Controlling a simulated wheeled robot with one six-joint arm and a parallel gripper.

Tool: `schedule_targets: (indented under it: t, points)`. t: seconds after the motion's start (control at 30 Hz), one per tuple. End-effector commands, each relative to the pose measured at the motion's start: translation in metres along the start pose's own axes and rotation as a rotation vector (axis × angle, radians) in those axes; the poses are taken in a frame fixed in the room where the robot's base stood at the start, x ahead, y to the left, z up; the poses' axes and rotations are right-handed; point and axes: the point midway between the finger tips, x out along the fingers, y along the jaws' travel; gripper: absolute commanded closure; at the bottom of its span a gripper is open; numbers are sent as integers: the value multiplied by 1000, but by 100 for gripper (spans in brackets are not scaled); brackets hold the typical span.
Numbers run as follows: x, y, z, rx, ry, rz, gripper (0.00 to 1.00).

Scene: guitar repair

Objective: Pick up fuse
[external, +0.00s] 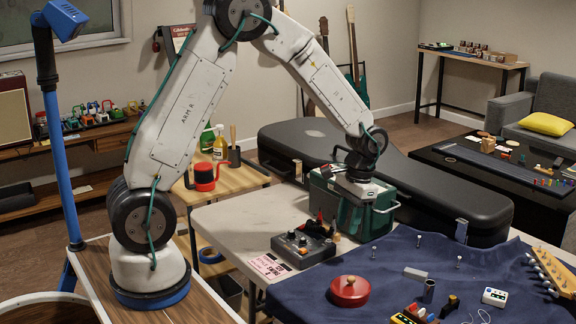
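I cannot pick out the fuse for certain. Several small parts lie on the navy cloth (390,262), among them a dark upright cylinder (429,291), a pale block (415,273) and a few small white-headed pegs (418,240); any of these is too small to name surely. My gripper (352,190) points down at the green toolbox (378,215), beside the grey control box with knobs (304,245). Its fingers are too small and partly hidden, so their opening and any held thing do not show.
A round red tin (350,291), a yellow pedal (408,317) and a white box (494,297) sit on the cloth. A guitar headstock (552,272) lies at the right edge. A large black guitar case (440,185) stands behind the table.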

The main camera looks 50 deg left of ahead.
Motion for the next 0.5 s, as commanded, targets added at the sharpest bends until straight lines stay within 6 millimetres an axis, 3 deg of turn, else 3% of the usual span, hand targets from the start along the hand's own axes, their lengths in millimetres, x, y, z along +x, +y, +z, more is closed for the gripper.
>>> schedule_targets:
  t: [0.03,0.13,0.23,0.3,0.5]
  points:
    - [13,4,-18,0,9,-1,65]
    - [27,9,-52,-6,55,1,65]
    - [16,11,-86,-20,149,9,65]
    - [14,12,-94,-28,184,13,65]
    - [34,12,-98,-34,190,14,65]
